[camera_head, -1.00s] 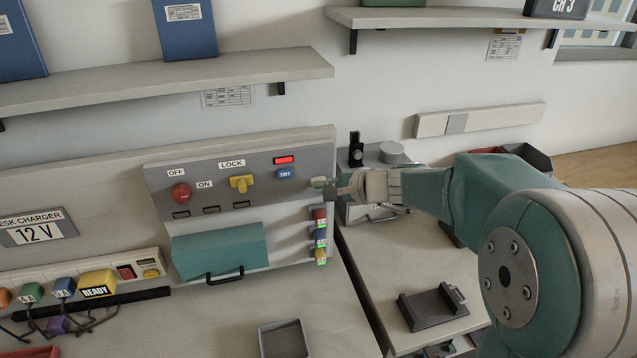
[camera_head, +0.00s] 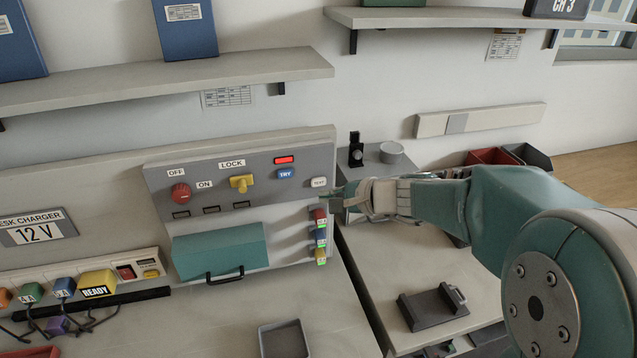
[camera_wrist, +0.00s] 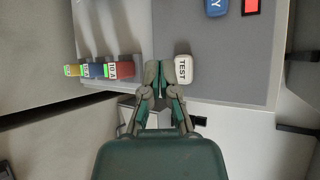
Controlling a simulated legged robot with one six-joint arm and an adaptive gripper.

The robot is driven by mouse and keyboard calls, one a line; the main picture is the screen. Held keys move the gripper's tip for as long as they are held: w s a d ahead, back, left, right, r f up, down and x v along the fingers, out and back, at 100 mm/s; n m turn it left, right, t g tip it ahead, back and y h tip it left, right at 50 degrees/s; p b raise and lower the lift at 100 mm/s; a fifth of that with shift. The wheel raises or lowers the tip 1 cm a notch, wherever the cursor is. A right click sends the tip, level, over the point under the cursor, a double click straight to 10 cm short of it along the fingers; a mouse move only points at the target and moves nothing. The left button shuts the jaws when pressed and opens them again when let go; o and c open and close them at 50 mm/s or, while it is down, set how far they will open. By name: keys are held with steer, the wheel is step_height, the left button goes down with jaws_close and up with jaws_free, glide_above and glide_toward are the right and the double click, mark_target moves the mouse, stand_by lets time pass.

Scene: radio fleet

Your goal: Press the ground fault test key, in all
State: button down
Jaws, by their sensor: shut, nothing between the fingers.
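The white TEST key (camera_head: 319,182) sits at the right end of the grey control panel (camera_head: 215,190), beside the blue TRY key (camera_head: 286,173). In the wrist view the TEST key (camera_wrist: 183,69) stands just right of my fingertips, its label readable. My gripper (camera_head: 338,193) is shut and empty, near the panel's right edge, just below and right of the key in the head view. In the wrist view the gripper (camera_wrist: 156,72) has its fingertips together; I cannot tell whether they touch the panel. A red lamp (camera_head: 284,160) above TRY looks lit.
A red knob (camera_head: 180,193) and a yellow LOCK handle (camera_head: 241,183) are on the panel's left and middle. Labelled coloured blocks (camera_head: 320,235) hang below the key. A teal cover (camera_head: 220,250) is under the panel. The right worktop holds a dark cradle (camera_head: 432,306).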

steer(key=s, duration=0.1)
steer(key=s+d, duration=0.1)
steer(key=s, duration=0.1)
steer(key=shift+s, duration=0.15)
stand_by(0.5)
steer(key=s+d+n+g+h, duration=0.35)
steer(key=s+n, duration=0.25)
steer(key=s, duration=0.7)
steer(key=s+d+n+t+h, duration=0.2)
steer(key=s+d+n+h, duration=0.2)
steer(key=s+d+h, duration=0.3)
steer(key=s+d, duration=0.2)
steer(key=s, duration=0.1)
steer(key=shift+s+d+r, duration=0.15)
steer(key=shift+s+d, duration=0.15)
steer(key=shift+d, duration=0.1)
